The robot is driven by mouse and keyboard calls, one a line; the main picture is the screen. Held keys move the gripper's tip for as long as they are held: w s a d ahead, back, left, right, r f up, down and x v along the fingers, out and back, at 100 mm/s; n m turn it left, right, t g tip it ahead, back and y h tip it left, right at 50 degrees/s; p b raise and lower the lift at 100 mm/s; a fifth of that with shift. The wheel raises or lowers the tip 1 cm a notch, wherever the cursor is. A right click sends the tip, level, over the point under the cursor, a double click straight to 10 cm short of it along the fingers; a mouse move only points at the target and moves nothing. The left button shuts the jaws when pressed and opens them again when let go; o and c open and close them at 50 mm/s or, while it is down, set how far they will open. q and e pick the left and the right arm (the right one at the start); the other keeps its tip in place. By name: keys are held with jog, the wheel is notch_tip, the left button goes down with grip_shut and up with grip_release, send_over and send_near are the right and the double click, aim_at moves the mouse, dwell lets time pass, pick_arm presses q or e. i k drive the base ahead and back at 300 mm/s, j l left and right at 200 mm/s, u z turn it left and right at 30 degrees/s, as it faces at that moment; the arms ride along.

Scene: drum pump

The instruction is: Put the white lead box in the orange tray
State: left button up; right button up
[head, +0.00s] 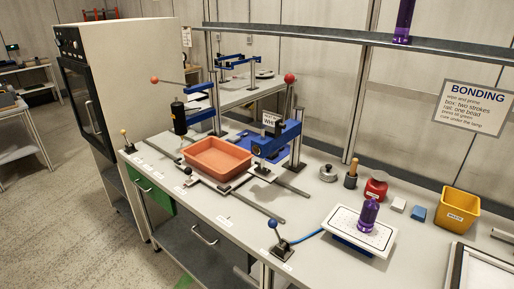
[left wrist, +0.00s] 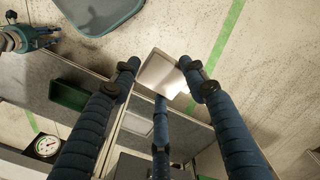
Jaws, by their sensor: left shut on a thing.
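The orange tray (head: 212,172) sits on the bench left of centre in the head view, between two blue lever presses, and looks empty. My left gripper (left wrist: 159,76) shows only in the left wrist view. Its blue fingers are shut on a pale, flat-faced box (left wrist: 158,70), taken to be the white lead box, held at the fingertips above the floor and lower shelves. Part of the box is hidden by the fingers. My left gripper and this box are outside the head view.
The blue press (head: 277,141) stands close to the tray's right side. Metal rails lie around the tray. A purple part (head: 368,213) stands on a white perforated plate (head: 340,228). A yellow bin (head: 457,212) is at the right. The front bench edge left of the joystick is mostly clear.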

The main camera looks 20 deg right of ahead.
aim_at(213, 162)
jog(key=i+j+z, duration=0.55)
jog(key=j+z, duration=0.3)
jog(key=i+j+z, duration=0.3)
jog(key=j+z, duration=0.3)
jog(key=j, duration=0.15)
jog(key=j+z, duration=0.25)
jog(key=j, duration=0.15)
jog(key=j+z, duration=0.3)
jog(key=i+j, duration=0.05)
jog(key=j, duration=0.1)
